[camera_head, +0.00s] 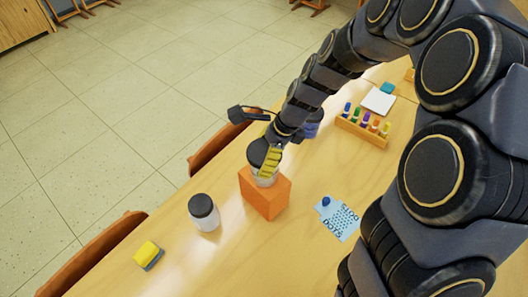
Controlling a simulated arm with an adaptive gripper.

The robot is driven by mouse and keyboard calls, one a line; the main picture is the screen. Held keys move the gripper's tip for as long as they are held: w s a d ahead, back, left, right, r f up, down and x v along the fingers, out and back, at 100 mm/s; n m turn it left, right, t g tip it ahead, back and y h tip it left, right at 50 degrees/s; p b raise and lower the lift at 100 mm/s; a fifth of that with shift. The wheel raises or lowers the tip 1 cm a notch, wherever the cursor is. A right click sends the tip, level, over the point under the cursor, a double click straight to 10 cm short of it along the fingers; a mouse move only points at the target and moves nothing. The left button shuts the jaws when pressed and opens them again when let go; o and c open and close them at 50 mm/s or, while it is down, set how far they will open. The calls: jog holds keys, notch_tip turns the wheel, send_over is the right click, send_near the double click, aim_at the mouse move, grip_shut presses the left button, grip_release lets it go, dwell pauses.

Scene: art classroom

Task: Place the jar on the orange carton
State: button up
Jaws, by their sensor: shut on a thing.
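The orange carton (264,198) stands on the wooden table near the middle of the view. My gripper (270,160) has yellow fingers and is shut on a jar with a black lid and a pale body (266,179). This jar is upright over the carton's top, and its base appears at or just above the top face. I cannot tell whether it touches. The fingers hide part of the jar. A second jar (204,213), white with a black lid, stands on the table to the left of the carton.
A yellow and blue sponge-like block (148,253) lies at the lower left. A light-blue patterned piece (338,218) lies right of the carton. A wooden rack of coloured bottles (362,127) and a dark blue item (312,129) are behind. Chairs (215,145) line the left table edge.

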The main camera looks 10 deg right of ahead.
jog(key=o, duration=1)
jog(key=shift+f, duration=0.15)
jog(key=w+v, duration=0.1)
jog(key=v, duration=1.1)
jog(key=s+d+n+g+h, duration=0.1)
jog(key=s+n+h, duration=0.3)
jog(key=s+n, duration=1.5)
jog(key=s+g, duration=0.1)
jog(key=s, duration=0.4)
jog(key=shift+r, duration=0.35)
